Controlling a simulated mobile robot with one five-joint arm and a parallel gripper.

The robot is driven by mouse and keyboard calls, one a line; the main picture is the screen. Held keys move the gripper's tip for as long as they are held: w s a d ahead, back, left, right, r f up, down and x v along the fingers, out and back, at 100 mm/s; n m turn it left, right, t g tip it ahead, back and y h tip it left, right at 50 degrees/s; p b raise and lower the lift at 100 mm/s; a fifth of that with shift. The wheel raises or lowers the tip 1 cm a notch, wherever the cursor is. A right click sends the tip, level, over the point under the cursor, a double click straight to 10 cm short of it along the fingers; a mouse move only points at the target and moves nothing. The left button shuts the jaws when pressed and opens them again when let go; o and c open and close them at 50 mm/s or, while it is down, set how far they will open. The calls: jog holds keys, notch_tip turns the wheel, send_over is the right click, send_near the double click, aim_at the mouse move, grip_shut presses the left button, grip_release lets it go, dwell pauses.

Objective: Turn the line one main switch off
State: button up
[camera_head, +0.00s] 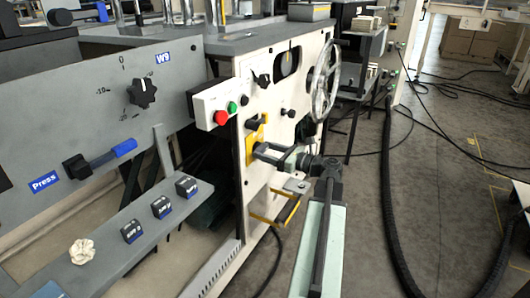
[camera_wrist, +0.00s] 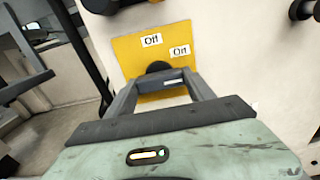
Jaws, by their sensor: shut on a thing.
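The main switch is a black rotary knob (camera_wrist: 158,68) on a yellow plate (camera_wrist: 128,52) with small white labels; one reads "Off", and the other also seems to read "Off". In the head view the yellow plate (camera_head: 262,132) is on the cream machine panel, partly behind my gripper. My gripper (camera_wrist: 160,78) reaches the plate from the front, and its fingers are shut on the switch's handle. The fingertips hide part of the handle, so its exact angle is hard to tell. In the head view my gripper (camera_head: 258,150) is at the plate's lower part.
A white box with red and green buttons (camera_head: 221,117) juts out left of the plate. A handwheel (camera_head: 325,80) is above right. A yellow bracket (camera_head: 275,212) is below.

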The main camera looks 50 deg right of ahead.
jog(key=n, duration=0.5)
jog(key=shift+s, duration=0.1)
jog(key=n, duration=0.9)
jog(key=shift+f, duration=0.1)
jog(key=shift+n, duration=1.9)
jog(key=o, duration=1.4)
